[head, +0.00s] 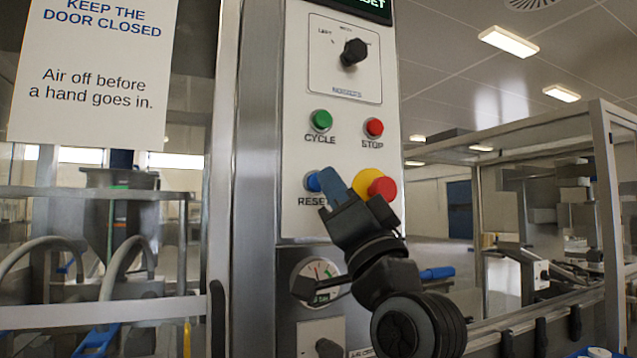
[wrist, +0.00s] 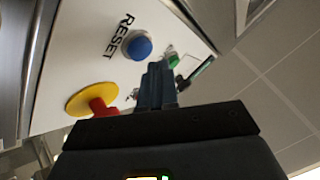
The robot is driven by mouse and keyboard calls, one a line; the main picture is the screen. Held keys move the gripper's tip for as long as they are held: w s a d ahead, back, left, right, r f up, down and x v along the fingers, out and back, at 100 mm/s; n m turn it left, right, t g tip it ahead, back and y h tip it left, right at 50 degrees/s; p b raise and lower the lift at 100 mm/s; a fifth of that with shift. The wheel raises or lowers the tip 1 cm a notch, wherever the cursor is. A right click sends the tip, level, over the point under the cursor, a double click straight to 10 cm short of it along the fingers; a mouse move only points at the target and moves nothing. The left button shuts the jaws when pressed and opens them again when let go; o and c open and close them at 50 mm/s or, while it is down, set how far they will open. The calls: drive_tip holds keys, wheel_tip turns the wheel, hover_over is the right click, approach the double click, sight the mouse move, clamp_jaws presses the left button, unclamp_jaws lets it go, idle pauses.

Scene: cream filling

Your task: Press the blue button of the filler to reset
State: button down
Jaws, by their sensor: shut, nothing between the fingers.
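The blue RESET button (head: 313,181) is on the lower left of the filler's white control panel (head: 345,224). In the wrist view the blue button (wrist: 139,46) shows whole, with its RESET label beside it. My gripper (head: 331,184) is shut and empty, with its blue fingers just right of the button in the head view. In the wrist view the fingertips (wrist: 157,70) are close to the button, beside and below it in the picture. I cannot tell how far the tips are from the panel; they do not appear to touch the button.
A red stop knob on a yellow disc (head: 382,187) is close to the right of my fingers. Above are a green CYCLE button (head: 321,121), a red STOP button (head: 374,128) and a black selector knob (head: 353,52). A gauge (head: 318,278) is below the panel, partly behind my arm.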

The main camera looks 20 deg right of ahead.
drive_tip(key=shift+w, duration=0.1)
idle(0.3)
drive_tip(key=shift+w, duration=0.35)
drive_tip(key=shift+w, duration=0.45)
idle(0.7)
drive_tip(key=shift+s, duration=0.9)
drive_tip(key=shift+s, duration=0.1)
drive_tip(key=shift+s+p, duration=0.6)
drive_tip(key=shift+s, duration=1.8)
